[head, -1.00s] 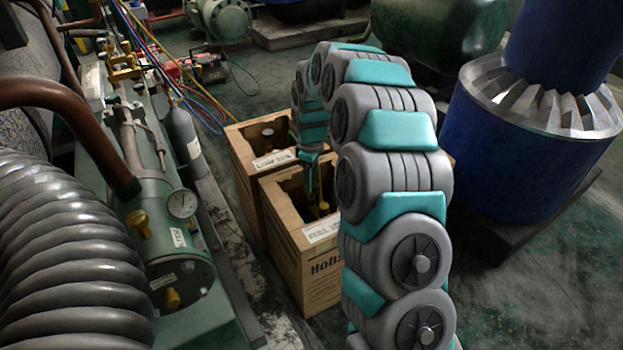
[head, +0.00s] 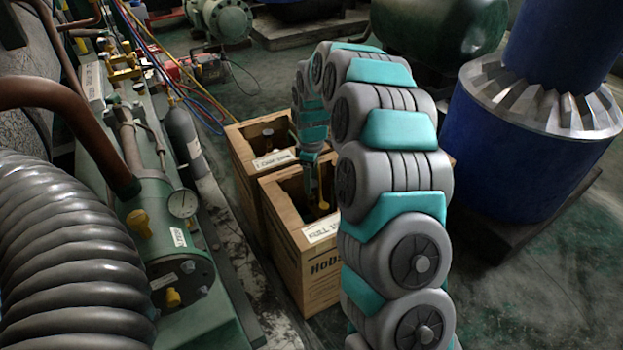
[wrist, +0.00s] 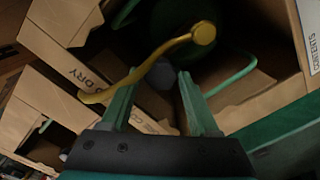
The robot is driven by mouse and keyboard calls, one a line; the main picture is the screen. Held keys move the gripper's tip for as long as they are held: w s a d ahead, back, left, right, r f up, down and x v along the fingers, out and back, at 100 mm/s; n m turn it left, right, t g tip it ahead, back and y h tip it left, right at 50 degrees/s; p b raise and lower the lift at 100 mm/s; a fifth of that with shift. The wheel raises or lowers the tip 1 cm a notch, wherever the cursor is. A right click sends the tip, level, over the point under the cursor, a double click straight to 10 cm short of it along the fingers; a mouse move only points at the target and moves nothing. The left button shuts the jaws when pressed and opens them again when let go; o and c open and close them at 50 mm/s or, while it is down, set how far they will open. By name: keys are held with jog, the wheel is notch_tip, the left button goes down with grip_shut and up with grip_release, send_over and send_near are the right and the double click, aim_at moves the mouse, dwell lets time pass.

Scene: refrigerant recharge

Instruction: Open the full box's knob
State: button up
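The full box (head: 312,262) is an open wooden crate with a "FULL" label (head: 322,231) on its near top edge. My gripper (head: 309,182) reaches down at its opening, beside a thin yellow pipe (head: 321,190). In the wrist view my gripper (wrist: 157,82) has two green fingers spread apart, pointing into a crate. A small grey piece (wrist: 160,73), perhaps the knob, shows between and beyond the fingertips. The yellow pipe (wrist: 150,62) crosses just past the fingertips and ends in a round yellow cap (wrist: 204,32). A dark rounded body lies behind. Contact cannot be told.
The second wooden crate (head: 238,165), with a "LOW" label (head: 274,160), stands directly behind. Green machinery with a pressure gauge (head: 183,203) is on the left. A large blue cylinder (head: 530,130) stands on the right. The crate walls are close around my gripper.

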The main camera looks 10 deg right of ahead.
notch_tip(320, 180, up, 8)
jog(key=shift+f, duration=0.2)
jog(key=shift+r, duration=0.1)
dwell(0.6)
jog(key=shift+s+a+r, duration=0.1)
jog(key=shift+s+r, duration=0.15)
jog(key=shift+s, duration=0.05)
jog(key=s+r+m, duration=0.2)
jog(key=s+m, duration=0.2)
jog(key=s, duration=1)
jog(key=s+r+m+g, duration=0.1)
jog(key=s+r+m, duration=0.2)
jog(key=s, duration=1.1)
jog(key=s+r+m, duration=0.2)
jog(key=s+m, duration=0.2)
jog(key=s, duration=1.1)
jog(key=shift+r+m+g+p, duration=0.3)
jog(key=shift+m+g+p, duration=0.1)
